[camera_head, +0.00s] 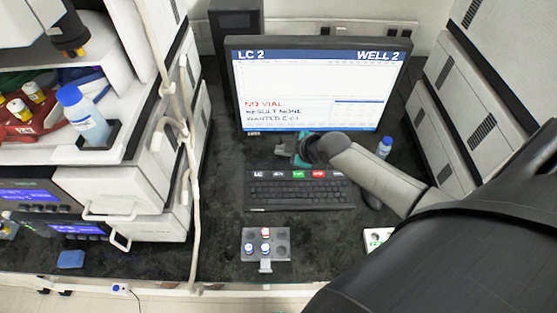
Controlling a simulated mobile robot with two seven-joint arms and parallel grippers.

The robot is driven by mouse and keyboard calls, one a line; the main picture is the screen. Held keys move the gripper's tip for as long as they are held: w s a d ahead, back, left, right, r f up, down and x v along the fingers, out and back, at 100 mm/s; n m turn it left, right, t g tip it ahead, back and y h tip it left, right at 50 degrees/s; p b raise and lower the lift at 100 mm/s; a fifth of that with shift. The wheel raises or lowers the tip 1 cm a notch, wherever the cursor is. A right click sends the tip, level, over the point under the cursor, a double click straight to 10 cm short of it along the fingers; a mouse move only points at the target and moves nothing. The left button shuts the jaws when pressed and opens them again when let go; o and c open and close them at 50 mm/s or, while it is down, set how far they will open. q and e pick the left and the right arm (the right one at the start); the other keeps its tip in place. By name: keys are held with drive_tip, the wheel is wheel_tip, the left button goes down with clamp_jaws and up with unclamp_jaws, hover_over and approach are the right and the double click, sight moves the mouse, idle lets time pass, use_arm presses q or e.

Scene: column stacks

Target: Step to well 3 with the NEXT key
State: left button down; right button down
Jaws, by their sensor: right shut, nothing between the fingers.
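The monitor (318,88) at the back reads "LC 2" at top left and "WELL 2" at top right. Below, it shows "NO VIAL" in red, "RESULT NONE" and a "WANTED" line. The black keyboard (300,195) lies in front of it, with a top row of labelled keys, including a green key (298,174) and a red key (319,174). The key labels are too small to read, so I cannot tell which is NEXT. My right gripper (284,151) is shut and empty, just behind the keyboard's top row, below the screen. My left gripper is not in view.
A grey vial rack (281,245) with several capped vials stands in front of the keyboard. A blue-capped bottle (384,147) stands right of my right forearm. Instrument stacks flank the desk; a pale cable hangs at left. A white labelled block (376,238) lies at right.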

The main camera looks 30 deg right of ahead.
drive_tip(key=shift+f, duration=0.1)
drive_tip(key=b, duration=0.7)
hover_over(282, 176)
wheel_tip(282, 176, down, 7)
drive_tip(key=shift+f, duration=0.15)
drive_tip(key=shift+f+b, duration=0.6)
drive_tip(key=shift+f, duration=0.05)
idle(1.1)
drive_tip(key=shift+f, duration=0.4)
drive_tip(key=shift+f+b, duration=0.4)
drive_tip(key=shift+b, duration=0.05)
idle(0.5)
drive_tip(key=shift+r, duration=0.1)
drive_tip(key=shift+r+p, duration=0.75)
drive_tip(key=shift+p, duration=0.25)
